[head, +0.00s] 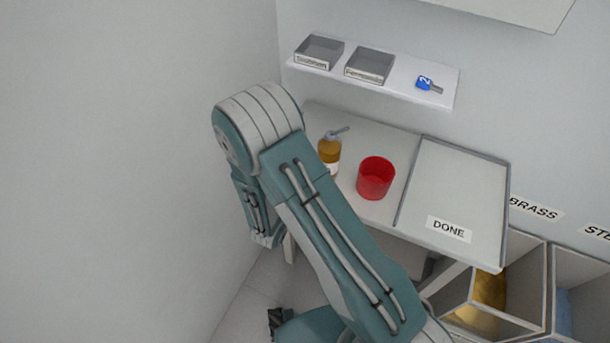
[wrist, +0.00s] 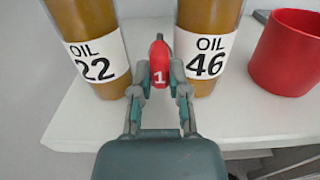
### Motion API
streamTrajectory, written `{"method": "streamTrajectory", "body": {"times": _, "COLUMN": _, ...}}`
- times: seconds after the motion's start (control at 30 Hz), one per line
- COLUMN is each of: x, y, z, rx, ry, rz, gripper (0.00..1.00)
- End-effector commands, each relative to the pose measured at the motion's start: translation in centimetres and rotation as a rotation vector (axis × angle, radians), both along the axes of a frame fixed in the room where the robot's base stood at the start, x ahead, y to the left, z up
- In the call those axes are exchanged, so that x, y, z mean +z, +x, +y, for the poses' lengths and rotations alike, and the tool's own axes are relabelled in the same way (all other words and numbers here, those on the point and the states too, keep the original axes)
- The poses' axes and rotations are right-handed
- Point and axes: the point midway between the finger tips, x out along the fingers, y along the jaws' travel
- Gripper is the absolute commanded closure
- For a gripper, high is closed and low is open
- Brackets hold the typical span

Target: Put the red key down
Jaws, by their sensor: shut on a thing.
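In the wrist view, my gripper (wrist: 160,88) is shut on the red key (wrist: 159,62), whose head is marked "1". The key is in front of the gap between two oil bottles. The key's lower part is hidden by the fingers, and I cannot tell whether it touches anything. In the head view my arm hides the gripper and the red key.
The oil 22 bottle (wrist: 92,45) and oil 46 bottle (wrist: 207,45) flank the key. A red cup (wrist: 289,55) stands right on the white table (wrist: 240,120). The DONE tray (head: 465,185) looks empty. A shelf (head: 400,92) holds two trays and a blue key (head: 427,84).

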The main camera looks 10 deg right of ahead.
Motion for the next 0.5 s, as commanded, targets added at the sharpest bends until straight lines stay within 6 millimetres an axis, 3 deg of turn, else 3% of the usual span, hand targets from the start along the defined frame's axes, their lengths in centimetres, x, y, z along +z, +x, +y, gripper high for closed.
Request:
{"method": "streamTrajectory", "body": {"times": 0.2, "x": -1.8, "y": 1.4, "z": -0.6, "rx": -0.001, "ry": 0.0, "rz": 0.0, "gripper": 1.0}}
{"method": "streamTrajectory", "body": {"times": 0.4, "x": -4.3, "y": 1.2, "z": -0.5, "rx": 0.001, "ry": 0.0, "rz": 0.0, "gripper": 1.0}}
{"method": "streamTrajectory", "body": {"times": 0.5, "x": -4.6, "y": 1.2, "z": -0.5, "rx": 0.001, "ry": 0.002, "rz": -0.001, "gripper": 1.0}}
